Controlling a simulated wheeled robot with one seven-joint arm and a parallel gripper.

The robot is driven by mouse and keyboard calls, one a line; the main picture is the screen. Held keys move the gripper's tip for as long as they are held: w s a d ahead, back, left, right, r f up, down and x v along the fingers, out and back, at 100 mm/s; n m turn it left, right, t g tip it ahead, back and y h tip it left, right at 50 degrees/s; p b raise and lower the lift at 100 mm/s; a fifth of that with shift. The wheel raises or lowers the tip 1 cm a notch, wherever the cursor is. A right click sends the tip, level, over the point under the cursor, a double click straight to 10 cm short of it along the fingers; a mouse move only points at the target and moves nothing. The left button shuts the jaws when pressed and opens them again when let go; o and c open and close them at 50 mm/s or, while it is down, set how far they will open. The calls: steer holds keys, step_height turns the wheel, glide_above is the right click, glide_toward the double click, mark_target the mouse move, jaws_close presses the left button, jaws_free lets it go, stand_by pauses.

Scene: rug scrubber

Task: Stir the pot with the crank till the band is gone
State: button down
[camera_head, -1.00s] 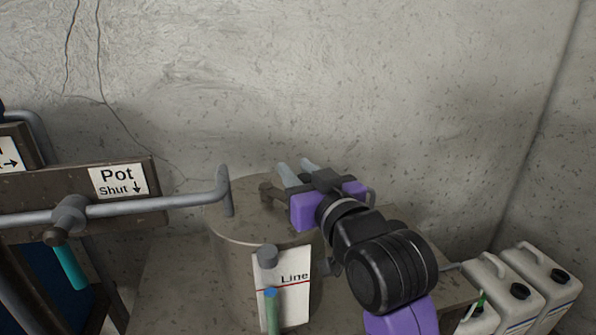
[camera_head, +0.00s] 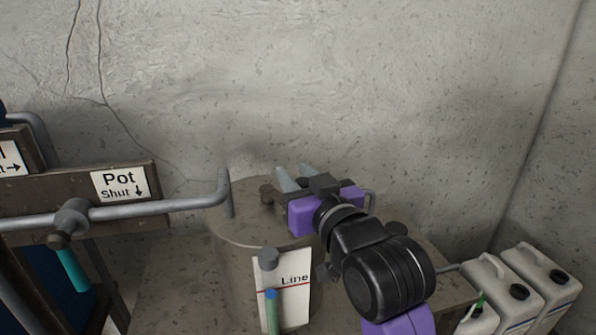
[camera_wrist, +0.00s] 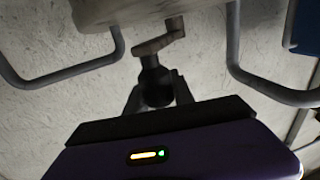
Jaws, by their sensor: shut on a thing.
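The pot (camera_head: 237,228) is a squat grey-brown drum below the wall. The crank (camera_head: 267,192) stands on its top, largely hidden by my gripper in the head view. My gripper (camera_head: 297,178) is over the pot's top, at the crank. In the wrist view the crank's grey arm (camera_wrist: 160,42) ends in a dark knob (camera_wrist: 156,84), and my gripper (camera_wrist: 157,98) is shut on that knob. A sight tube (camera_head: 272,315) on the pot's front looks green with a small blue band (camera_head: 271,294) at its top. The pot's inside is hidden.
A white card (camera_head: 295,290) marked "Line", with a red line, is behind the tube. A bent pipe (camera_head: 150,208) reaches the pot from the left, below a "Pot Shut" sign (camera_head: 120,183). Pale jugs (camera_head: 535,275) stand at right. The wall is close behind.

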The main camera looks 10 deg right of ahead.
steer(key=c, duration=1.1)
jaws_free()
steer(key=shift+s, duration=0.1)
steer(key=shift+s+d+b, duration=0.2)
steer(key=shift+s+d, duration=0.05)
steer(key=shift+s, duration=1)
steer(key=shift+s+d+b, duration=0.2)
steer(key=shift+s+b, duration=0.05)
steer(key=shift+s, duration=1.05)
steer(key=shift+s+d+b, duration=0.2)
steer(key=shift+s+d, duration=0.05)
steer(key=shift+s, duration=1)
